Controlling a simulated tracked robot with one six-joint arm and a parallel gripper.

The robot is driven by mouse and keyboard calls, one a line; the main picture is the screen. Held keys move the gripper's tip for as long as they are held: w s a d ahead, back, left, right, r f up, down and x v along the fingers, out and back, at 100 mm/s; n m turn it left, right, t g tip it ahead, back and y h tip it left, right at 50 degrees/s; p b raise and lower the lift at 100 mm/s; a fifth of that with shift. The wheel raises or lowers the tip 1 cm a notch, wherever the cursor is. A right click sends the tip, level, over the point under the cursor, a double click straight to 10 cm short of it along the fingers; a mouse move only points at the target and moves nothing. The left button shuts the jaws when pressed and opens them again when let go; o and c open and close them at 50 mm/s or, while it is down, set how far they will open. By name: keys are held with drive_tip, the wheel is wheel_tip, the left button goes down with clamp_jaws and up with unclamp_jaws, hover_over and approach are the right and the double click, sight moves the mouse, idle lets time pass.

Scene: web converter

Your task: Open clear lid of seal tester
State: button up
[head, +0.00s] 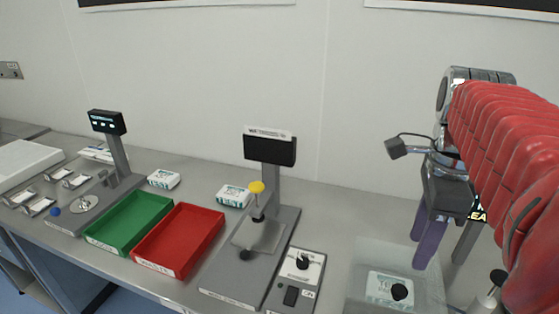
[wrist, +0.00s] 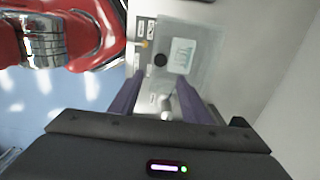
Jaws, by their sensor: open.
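The seal tester's clear lid (head: 432,291) is at the lower right of the head view and appears down, with a white and teal packet (head: 384,288) showing through it. A black knob (head: 400,292) sits by the packet near the front. In the wrist view the clear lid (wrist: 212,40), packet (wrist: 182,52) and black knob (wrist: 160,60) lie beyond the fingertips. My gripper (head: 418,252) has purple fingers pointing down over the back part of the tester.
A sealer control box (head: 303,268) with a black dial stands left of the tester. Further left are a press stand (head: 270,190) with a yellow knob, a red tray (head: 180,240) and a green tray (head: 130,222). A small black-topped post (head: 497,277) stands at the right.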

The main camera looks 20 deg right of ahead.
sight(402, 290)
wheel_tip(402, 290, down, 13)
drive_tip(key=shift+r, duration=0.1)
idle(0.5)
clamp_jaws()
idle(0.4)
drive_tip(key=shift+d, duration=0.1)
